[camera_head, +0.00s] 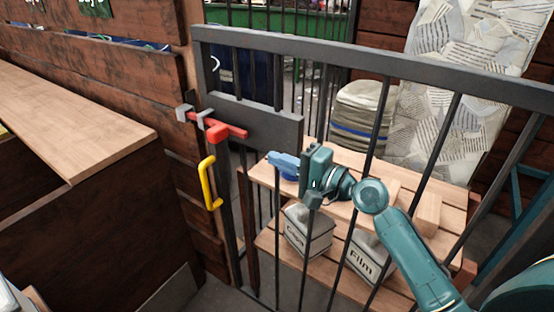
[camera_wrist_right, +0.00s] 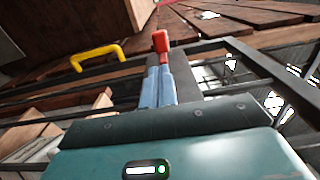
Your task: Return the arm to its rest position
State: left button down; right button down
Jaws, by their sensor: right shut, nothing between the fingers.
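My right gripper (camera_head: 272,158) has blue fingers, shut and empty, pointing left just right of and below the red gate latch (camera_head: 226,132). A small gap seems to separate them in the head view. In the wrist view the closed fingers (camera_wrist_right: 160,85) point toward the red latch end (camera_wrist_right: 161,40); whether they touch it is unclear. My right arm reaches in from the lower right, in front of the dark metal gate (camera_head: 390,62). My left gripper is not in view.
Behind the bars stand a wooden shelf (camera_head: 347,160), white boxes marked "Film" (camera_head: 364,262) and another label, and a patterned mattress-like panel (camera_head: 462,80). A wooden counter (camera_head: 70,115) is at left.

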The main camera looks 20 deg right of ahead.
jog(key=s+a+f+n+g+h, duration=0.1)
jog(key=s+f+n+h, duration=0.3)
jog(key=f, duration=0.7)
jog(key=s+a+f+n+g+h, duration=0.1)
jog(key=s+f+n, duration=0.3)
jog(key=s+f, duration=0.3)
jog(key=s+a+f+n+g+h+p, duration=0.1)
jog(key=s+f+n, duration=0.4)
jog(key=s, duration=0.7)
notch_tip(320, 180, down, 3)
jog(key=shift+a+r+g+h, duration=0.1)
jog(key=shift+a+g+h, duration=0.2)
jog(key=shift+h, duration=0.5)
